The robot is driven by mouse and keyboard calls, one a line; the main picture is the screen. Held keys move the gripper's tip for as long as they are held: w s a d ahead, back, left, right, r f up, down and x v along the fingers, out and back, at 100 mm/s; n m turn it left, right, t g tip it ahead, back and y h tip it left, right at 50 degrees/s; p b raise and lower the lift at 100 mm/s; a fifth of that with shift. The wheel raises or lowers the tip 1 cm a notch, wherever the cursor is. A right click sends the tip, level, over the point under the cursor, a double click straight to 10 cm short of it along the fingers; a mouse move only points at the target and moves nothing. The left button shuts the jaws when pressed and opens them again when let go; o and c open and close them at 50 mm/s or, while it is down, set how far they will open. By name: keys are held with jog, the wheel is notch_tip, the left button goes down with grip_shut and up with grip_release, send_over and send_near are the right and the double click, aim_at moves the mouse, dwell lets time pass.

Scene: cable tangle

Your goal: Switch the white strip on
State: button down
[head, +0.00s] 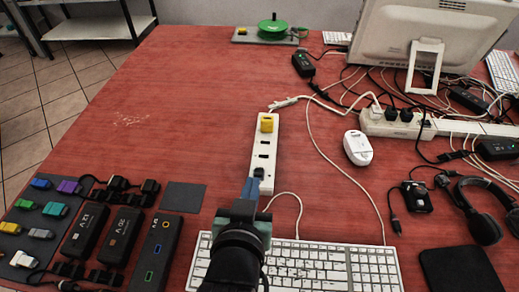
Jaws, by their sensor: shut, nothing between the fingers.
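A white power strip (263,148) lies lengthwise in the middle of the red table. My gripper (252,184) is shut and empty, at or just above the strip's near part. My gripper and wrist hide the strip's front end partly. I cannot tell whether the fingertips touch it.
A second white strip (432,124) with black plugs and tangled cables lies at right, by a white monitor (408,35). A white keyboard (335,268), white mouse (357,147) and headphones (482,210) lie nearby. Black adapters (120,238) fill the left front; the left middle is clear.

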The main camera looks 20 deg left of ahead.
dwell(0.4)
jog(key=b, duration=0.2)
send_over(258, 175)
jog(key=s, duration=0.1)
jog(key=f, duration=0.4)
jog(key=shift+s+d, duration=0.15)
jog(key=shift+d, duration=0.05)
notch_tip(258, 175, down, 3)
jog(key=shift+s+f, duration=0.1)
jog(key=shift+f, duration=0.4)
jog(key=shift+s, duration=0.1)
jog(key=shift+s+d+f, duration=0.1)
jog(key=shift+s+f, duration=0.15)
jog(key=shift+f, duration=0.4)
jog(key=shift+r, duration=0.15)
jog(key=shift+r+p, duration=0.7)
jog(key=shift+p, duration=0.25)
